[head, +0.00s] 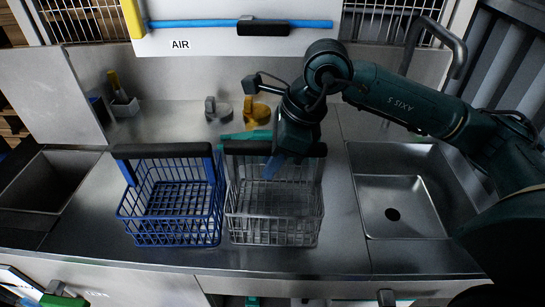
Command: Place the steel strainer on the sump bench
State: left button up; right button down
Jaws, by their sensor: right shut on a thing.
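The steel strainer, a grey wire basket (273,212) with a black bar handle, is in the middle of the head view. It is upright, on or just above the steel bench (190,258); I cannot tell whether its base touches. My right gripper (275,168) comes down from above at the strainer's handle and is shut on it. The gripper body hides part of the handle. A blue wire basket (170,212) with a black handle stands close to the left of the strainer. My left gripper is not in view.
A sink (400,205) with a drain is at the right, under a tap (440,45). A dark basin (45,180) is at the left. A grey knob (217,108) and a yellow knob (257,110) sit behind. A blue air pipe (190,23) crosses the back panel.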

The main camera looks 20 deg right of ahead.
jog(key=c, duration=1.2)
grip_release()
jog(key=shift+f, duration=0.1)
jog(key=shift+r+p, duration=0.35)
jog(key=v, duration=1.1)
jog(key=shift+d+r+b, duration=0.15)
jog(key=shift+r+b, duration=0.2)
